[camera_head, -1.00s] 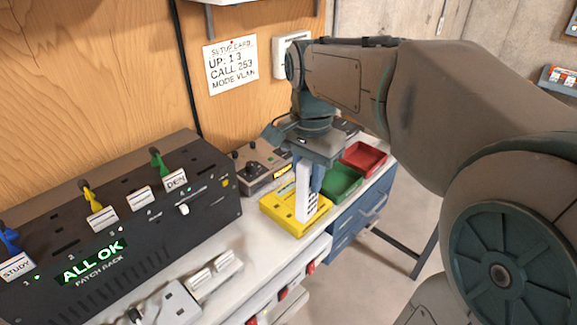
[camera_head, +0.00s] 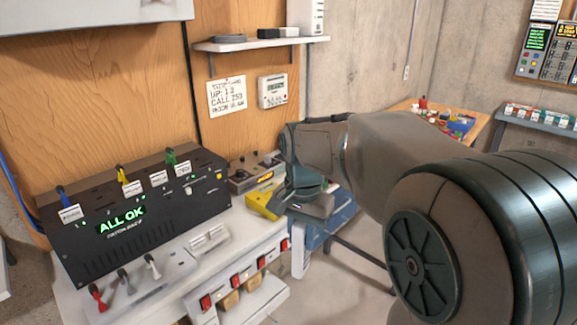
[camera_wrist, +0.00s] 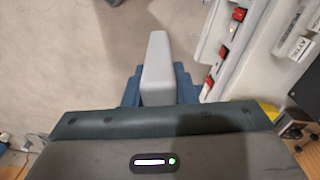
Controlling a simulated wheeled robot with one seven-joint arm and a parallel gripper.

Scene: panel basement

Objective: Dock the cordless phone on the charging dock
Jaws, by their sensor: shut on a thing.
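My gripper (camera_head: 302,228) is shut on the white cordless phone (camera_head: 299,262), which hangs below it past the front edge of the bench. In the wrist view the phone (camera_wrist: 157,62) shows as a pale grey slab between the two dark blue fingers (camera_wrist: 158,88), with bare floor behind it. A yellow block (camera_head: 261,204) sits on the bench just left of my gripper, apart from the phone and partly hidden by my gripper. I cannot tell for certain which thing is the charging dock.
The black patch rack (camera_head: 135,215) reads "ALL OK" at the bench's left. Red switches (camera_head: 235,282) line the front of the white bench (camera_head: 240,235). A shelf (camera_head: 260,42) hangs above. Floor at lower right is clear.

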